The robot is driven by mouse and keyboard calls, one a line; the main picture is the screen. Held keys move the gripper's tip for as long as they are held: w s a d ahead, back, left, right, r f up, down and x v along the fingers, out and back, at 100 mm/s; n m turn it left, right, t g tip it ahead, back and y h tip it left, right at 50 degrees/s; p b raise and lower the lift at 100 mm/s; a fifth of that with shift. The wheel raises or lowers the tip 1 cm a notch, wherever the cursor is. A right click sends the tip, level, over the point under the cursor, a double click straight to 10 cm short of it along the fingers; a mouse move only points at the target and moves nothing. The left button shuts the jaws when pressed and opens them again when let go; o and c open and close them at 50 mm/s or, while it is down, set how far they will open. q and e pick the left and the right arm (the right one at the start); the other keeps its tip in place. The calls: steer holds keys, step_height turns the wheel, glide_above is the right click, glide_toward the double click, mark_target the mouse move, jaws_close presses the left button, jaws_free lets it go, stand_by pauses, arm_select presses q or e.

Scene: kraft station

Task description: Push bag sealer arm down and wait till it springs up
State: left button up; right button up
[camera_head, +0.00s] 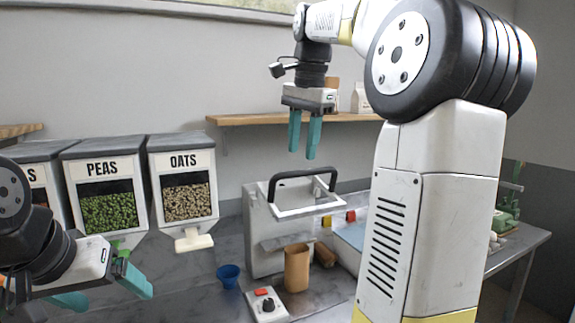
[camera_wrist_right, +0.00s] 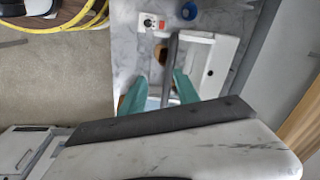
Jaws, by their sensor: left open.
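The bag sealer (camera_head: 265,235) is a light grey machine in the middle of the counter. Its arm (camera_head: 303,176) is a black bar handle on a white frame, and it stands raised at the top. My right gripper (camera_head: 305,146) points down above the arm, apart from it, with its teal fingers open and empty. In the right wrist view, the dark bar (camera_wrist_right: 170,68) shows between and beyond the open fingertips (camera_wrist_right: 158,88). A brown paper bag (camera_head: 297,268) stands upright at the sealer's front. My left gripper (camera_head: 108,290) is open and empty at the lower left, away from the sealer.
Peas (camera_head: 105,190) and oats (camera_head: 182,180) dispensers stand at the left. A blue cup (camera_head: 229,275) and a small control box with a red button (camera_head: 266,305) are in front of the sealer. A wooden shelf (camera_head: 250,119) runs behind. My right arm hides the counter's right part.

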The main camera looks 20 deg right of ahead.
steer(key=w+m, duration=0.1)
steer(key=w+d+r+m+g, duration=0.1)
steer(key=w+d+r+m, duration=0.1)
steer(key=m, duration=0.1)
steer(key=shift+d, duration=0.1)
steer(key=shift+w+f, duration=0.15)
steer(key=shift+f, duration=1.8)
steer(key=shift+w+f, duration=0.1)
steer(key=shift+f, duration=1.8)
jaws_close()
